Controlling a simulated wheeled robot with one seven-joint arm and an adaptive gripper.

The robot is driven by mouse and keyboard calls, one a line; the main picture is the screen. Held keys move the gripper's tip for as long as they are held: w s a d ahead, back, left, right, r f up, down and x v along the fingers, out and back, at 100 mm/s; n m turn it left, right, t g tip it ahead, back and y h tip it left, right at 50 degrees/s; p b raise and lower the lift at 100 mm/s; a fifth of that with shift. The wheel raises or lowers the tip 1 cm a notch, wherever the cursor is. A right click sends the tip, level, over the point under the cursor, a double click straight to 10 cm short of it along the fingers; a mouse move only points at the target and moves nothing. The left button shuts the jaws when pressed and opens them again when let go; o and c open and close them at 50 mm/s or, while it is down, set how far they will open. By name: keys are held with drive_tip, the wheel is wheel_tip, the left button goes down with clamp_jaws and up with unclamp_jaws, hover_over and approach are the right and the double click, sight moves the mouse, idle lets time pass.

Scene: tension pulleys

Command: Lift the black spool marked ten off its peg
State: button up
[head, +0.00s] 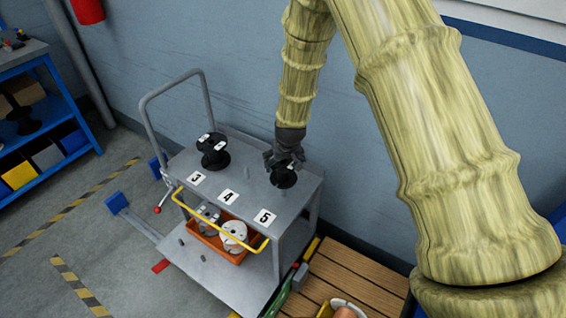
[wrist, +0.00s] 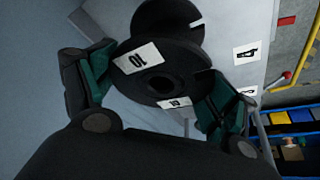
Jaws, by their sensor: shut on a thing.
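The black spool marked ten (head: 284,179) is at the right end of the cart's grey top, behind the number 5 label (head: 264,216). In the wrist view the spool (wrist: 158,84) shows its flange, a dark centre hole and two white labels, one reading 10. My gripper (head: 285,160) reaches down on it from above. Its green-padded fingers (wrist: 155,92) are shut on opposite sides of the flange. The peg under the spool is hidden, and I cannot tell whether the spool is seated or raised.
A second black spool (head: 213,150) with white labels stands behind the number 3 label (head: 196,178). An orange bin (head: 215,240) with grey and white parts sits on the lower shelf. The wall (head: 240,70) is close behind the cart. A wooden pallet (head: 345,280) lies at right.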

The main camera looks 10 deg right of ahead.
drive_tip(key=shift+r, duration=0.35)
drive_tip(key=shift+r+p, duration=1.3)
drive_tip(key=shift+r, duration=0.25)
drive_tip(key=shift+r, duration=0.15)
drive_tip(key=shift+r+p, duration=1.4)
drive_tip(key=shift+r, duration=0.45)
